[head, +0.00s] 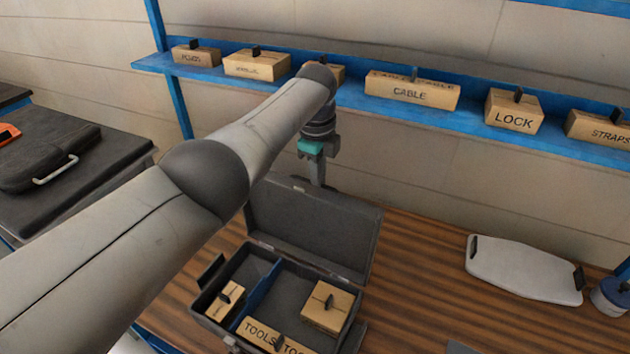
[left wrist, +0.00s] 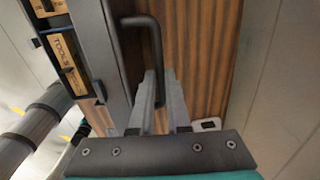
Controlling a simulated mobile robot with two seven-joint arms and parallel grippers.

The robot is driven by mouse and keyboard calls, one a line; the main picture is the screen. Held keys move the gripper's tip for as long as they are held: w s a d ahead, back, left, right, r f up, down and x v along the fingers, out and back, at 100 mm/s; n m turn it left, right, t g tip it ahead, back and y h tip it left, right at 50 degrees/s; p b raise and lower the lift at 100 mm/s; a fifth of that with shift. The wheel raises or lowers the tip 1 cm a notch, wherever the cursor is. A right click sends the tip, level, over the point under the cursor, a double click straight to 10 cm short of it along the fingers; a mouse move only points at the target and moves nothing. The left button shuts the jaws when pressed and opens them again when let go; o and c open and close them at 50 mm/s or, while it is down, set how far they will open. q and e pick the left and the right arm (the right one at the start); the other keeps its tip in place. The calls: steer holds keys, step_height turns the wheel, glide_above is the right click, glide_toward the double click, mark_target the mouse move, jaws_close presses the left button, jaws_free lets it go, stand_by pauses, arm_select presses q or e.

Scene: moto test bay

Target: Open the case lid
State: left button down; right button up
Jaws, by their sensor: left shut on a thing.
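The dark grey case (head: 212,318) stands on the wooden bench with its lid (head: 315,225) raised, tilted up at the back so that the inside shows. My left gripper (head: 318,178) points down at the lid's top edge. In the left wrist view, my left gripper's fingers (left wrist: 165,95) are shut on the black lid handle (left wrist: 152,28), beside the dark lid (left wrist: 98,40). The handle is hidden in the head view. My right gripper is in neither view.
Inside the case are a blue divider (head: 262,285) and several cardboard boxes, one marked TOOLS (head: 262,333). A blue shelf (head: 350,98) with labelled boxes runs behind. A white board (head: 520,270) lies right on the bench; clear wood lies between it and the case.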

arm_select(q)
steer(key=shift+s+a+f, duration=0.1)
steer(key=shift+s+f, duration=0.1)
steer(key=shift+f, duration=0.15)
steer(key=c, duration=0.9)
jaws_free()
steer(key=shift+w+r, duration=0.1)
steer(key=shift+r, duration=0.25)
steer(key=shift+w+r, duration=0.1)
steer(key=shift+r, duration=0.15)
steer(key=r, duration=0.9)
steer(key=s+r+p, duration=0.1)
steer(key=r, duration=0.4)
steer(key=shift+a+r, duration=0.15)
steer(key=shift+r, duration=0.05)
steer(key=shift+c, duration=0.3)
